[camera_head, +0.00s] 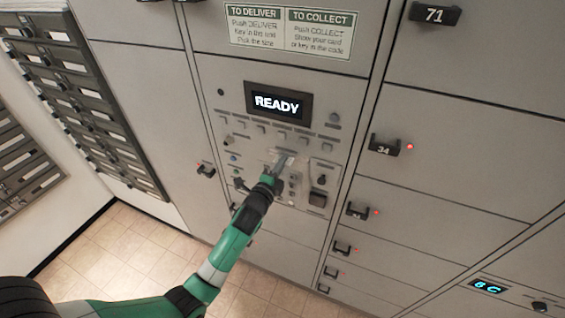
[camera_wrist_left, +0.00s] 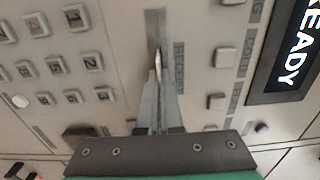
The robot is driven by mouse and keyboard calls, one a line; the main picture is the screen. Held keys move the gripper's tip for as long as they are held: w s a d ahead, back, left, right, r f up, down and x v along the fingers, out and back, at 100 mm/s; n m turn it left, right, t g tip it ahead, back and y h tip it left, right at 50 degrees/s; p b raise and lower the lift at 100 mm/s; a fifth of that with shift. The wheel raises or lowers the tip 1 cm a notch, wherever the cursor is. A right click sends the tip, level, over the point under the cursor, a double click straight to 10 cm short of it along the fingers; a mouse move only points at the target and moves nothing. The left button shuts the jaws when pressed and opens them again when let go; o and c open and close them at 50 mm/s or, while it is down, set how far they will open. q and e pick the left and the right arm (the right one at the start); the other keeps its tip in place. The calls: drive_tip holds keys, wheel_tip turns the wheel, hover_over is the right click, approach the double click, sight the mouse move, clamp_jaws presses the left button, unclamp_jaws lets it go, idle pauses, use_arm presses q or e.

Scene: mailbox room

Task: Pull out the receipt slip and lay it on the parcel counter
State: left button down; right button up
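My left gripper (camera_head: 282,165) reaches up to the control panel of the locker wall, below the READY screen. In the left wrist view, its two fingers (camera_wrist_left: 158,85) are close together in front of a narrow grey slot plate (camera_wrist_left: 154,25) beside a label that seems to read RECEIPT. A thin pale edge, apparently the receipt slip (camera_wrist_left: 158,63), shows between the fingertips, so the gripper looks shut on it. Most of the slip is hidden by the fingers. I cannot make out a parcel counter. My right gripper is not in view.
The READY screen (camera_head: 278,101) sits above a row of small buttons. A keypad (camera_wrist_left: 72,60) is left of the slot in the wrist view. Locker doors with black handles (camera_head: 384,147) fill the right. Tiled floor (camera_head: 130,245) lies open at lower left.

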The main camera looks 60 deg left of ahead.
use_arm(q)
drive_tip(key=p+v, duration=0.2)
drive_tip(key=v, duration=0.7)
idle(0.7)
idle(0.4)
